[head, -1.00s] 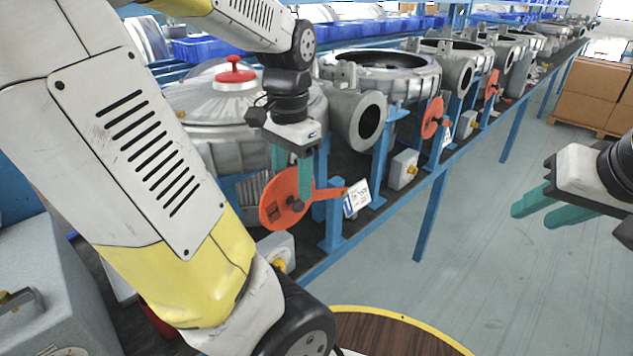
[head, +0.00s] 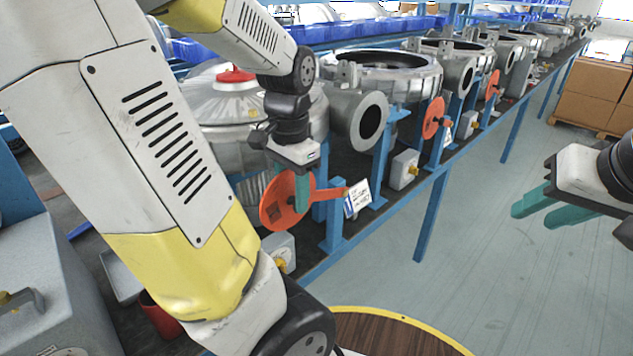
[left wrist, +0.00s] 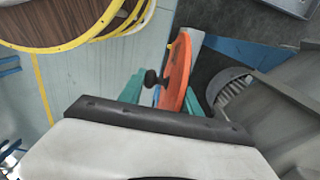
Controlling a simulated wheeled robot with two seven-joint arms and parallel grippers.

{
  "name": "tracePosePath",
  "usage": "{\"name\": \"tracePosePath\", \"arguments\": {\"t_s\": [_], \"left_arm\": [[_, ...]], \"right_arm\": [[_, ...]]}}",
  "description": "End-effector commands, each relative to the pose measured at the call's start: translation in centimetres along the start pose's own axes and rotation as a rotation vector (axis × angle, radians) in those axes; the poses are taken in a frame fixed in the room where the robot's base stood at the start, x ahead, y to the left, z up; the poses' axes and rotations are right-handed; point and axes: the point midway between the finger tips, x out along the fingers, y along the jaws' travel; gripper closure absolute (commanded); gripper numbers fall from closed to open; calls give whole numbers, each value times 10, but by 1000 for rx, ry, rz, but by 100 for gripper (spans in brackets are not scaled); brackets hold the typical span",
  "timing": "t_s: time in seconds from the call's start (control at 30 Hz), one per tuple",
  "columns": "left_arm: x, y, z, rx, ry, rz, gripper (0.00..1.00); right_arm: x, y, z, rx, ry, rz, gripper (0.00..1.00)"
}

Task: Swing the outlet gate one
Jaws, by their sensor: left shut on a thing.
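The orange outlet gate (head: 278,205) is a round plate with an arm reaching right to a small white tag (head: 357,198). It stands at the front of the nearest blower housing (head: 215,110), which has a red knob on its lid. My left gripper (head: 303,198) is at the plate, its teal fingers pointing down. In the left wrist view the orange plate (left wrist: 178,72) stands edge-on between the fingers, with a black knob (left wrist: 151,78) beside it. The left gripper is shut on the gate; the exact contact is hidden. My right gripper (head: 532,214) is open and empty, far to the right.
A grey outlet pipe (head: 345,118) and more blower housings line the blue-framed bench, with other orange gates (head: 433,118) further along. A grey switch box (head: 278,250) sits below the near gate. The floor right of the bench is clear up to the cardboard boxes (head: 595,90).

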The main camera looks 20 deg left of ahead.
Motion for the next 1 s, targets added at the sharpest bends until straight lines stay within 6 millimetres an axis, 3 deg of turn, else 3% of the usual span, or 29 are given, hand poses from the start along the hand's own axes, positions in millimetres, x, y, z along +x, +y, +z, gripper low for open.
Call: {"name": "tracePosePath", "arguments": {"t_s": [0.27,0.47,1.0], "left_arm": [[-2,6,-2,4,-24,10,100],[-17,6,-12,6,-111,9,100],[-70,6,-68,10,-490,8,100]], "right_arm": [[0,0,0,0,0,0,64],[0,0,0,0,0,0,64],[0,0,0,0,0,0,64]]}}
